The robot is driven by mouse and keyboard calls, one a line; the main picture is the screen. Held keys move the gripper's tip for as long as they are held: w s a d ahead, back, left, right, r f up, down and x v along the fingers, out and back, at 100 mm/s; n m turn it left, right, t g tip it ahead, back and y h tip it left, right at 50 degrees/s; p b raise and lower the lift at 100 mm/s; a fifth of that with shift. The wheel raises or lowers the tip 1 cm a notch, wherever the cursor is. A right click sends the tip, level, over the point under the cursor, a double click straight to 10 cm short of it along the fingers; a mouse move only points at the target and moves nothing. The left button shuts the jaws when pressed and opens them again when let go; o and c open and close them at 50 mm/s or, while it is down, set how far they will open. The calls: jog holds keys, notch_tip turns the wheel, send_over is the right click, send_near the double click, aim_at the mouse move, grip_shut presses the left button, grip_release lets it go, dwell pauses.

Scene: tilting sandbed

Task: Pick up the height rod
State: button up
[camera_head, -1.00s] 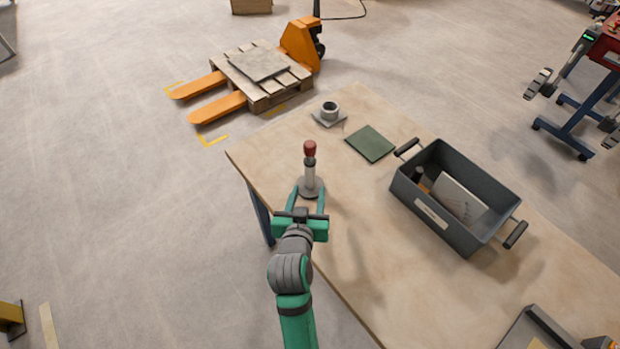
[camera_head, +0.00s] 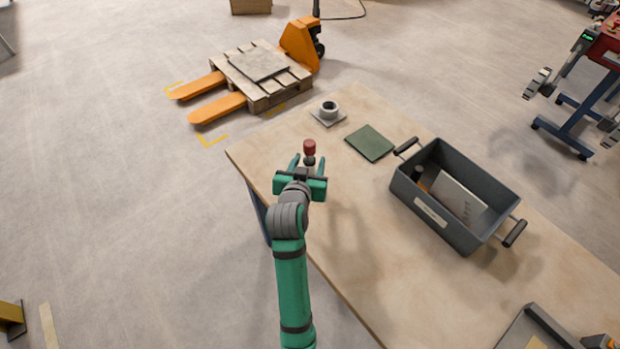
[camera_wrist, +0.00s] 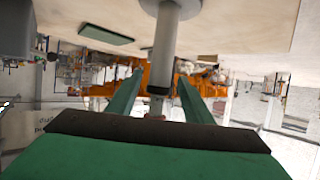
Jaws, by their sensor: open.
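The height rod (camera_head: 310,147) stands upright near the table's left corner in the head view. Its red knob and a dark collar show; its shaft and base are hidden behind my gripper (camera_head: 307,163). In the wrist view, which looks upside down, the grey metal shaft of the rod (camera_wrist: 165,45) rises from its round base at the top. My gripper also shows there (camera_wrist: 159,82), with one green finger on each side of the rod's dark end. The fingers are open, with gaps visible beside the rod.
On the wooden table (camera_head: 340,250) are a ring-shaped grey part on a plate (camera_head: 328,113), a green mat (camera_head: 370,143) and a grey crate (camera_head: 432,222) with items inside. An orange pallet truck (camera_head: 300,45) stands on the floor behind. The table's left edge is close to my arm.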

jog(key=shift+x, duration=2.25)
jog(key=shift+f, duration=0.1)
grip_shut()
